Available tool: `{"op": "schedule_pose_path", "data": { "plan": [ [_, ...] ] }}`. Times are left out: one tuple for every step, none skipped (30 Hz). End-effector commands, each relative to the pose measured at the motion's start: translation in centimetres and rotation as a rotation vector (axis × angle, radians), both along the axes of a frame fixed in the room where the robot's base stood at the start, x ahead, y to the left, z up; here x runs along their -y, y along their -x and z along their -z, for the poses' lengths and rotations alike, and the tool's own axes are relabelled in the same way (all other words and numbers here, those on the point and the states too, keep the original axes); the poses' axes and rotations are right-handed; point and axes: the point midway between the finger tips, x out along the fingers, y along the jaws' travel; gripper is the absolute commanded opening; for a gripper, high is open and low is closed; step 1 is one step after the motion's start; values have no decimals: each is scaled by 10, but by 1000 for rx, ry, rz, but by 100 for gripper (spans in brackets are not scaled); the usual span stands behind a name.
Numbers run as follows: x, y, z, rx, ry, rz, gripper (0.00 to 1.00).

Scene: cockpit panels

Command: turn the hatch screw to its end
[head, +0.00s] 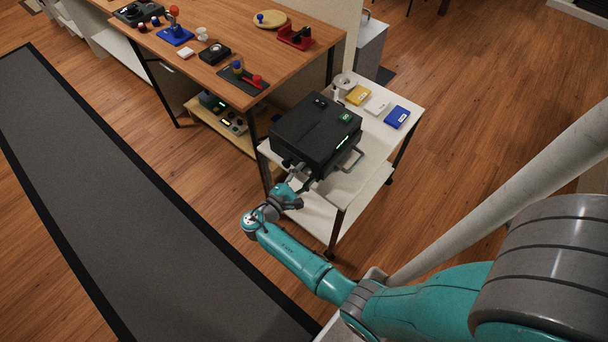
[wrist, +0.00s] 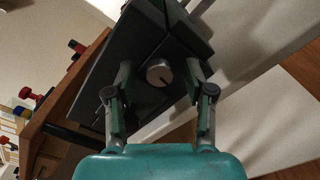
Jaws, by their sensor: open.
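The hatch screw (wrist: 159,72) is a round silver knob with a dark mark on its face, on the side of a black box (wrist: 138,50). In the head view the black box (head: 312,128) stands on a white cart, and the screw is hidden there. My gripper (wrist: 160,82) is open, with one finger to each side of the screw and a gap visible on both sides. The fingers point at the box face.
The white cart (head: 375,150) also carries yellow, white and blue boxes (head: 397,117) and a roll. A metal handle (head: 350,160) sticks out of the box's right side. A wooden table (head: 220,75) with several small objects stands behind left. Floor in front is clear.

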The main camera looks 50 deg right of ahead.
Motion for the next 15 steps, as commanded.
{"op": "schedule_pose_path", "data": {
  "plan": [
    [-1, 0, 0, 0, 0, 0, 53],
    [-2, 0, 0, 0, 0, -1, 53],
    [-4, 0, 0, 0, 0, -1, 53],
    [-7, 0, 0, 0, 0, -1, 53],
    [-10, 0, 0, 0, 0, -3, 53],
    [-15, 0, 0, 0, 0, -3, 53],
    [-20, 0, 0, 0, 0, -4, 53],
    [-24, 0, 0, 0, 0, -4, 53],
    [-32, 0, 0, 0, 0, -4, 53],
    [-38, 0, 0, 0, 0, -5, 53],
    [-44, 0, 0, 0, 0, -5, 53],
    [-52, 1, 0, 0, 0, -5, 53],
    [-58, 1, 0, 1, 0, -5, 53],
    [-64, 1, 0, 1, 0, -6, 53],
    [-71, 1, 0, 1, 0, -6, 53]
  ]
}}
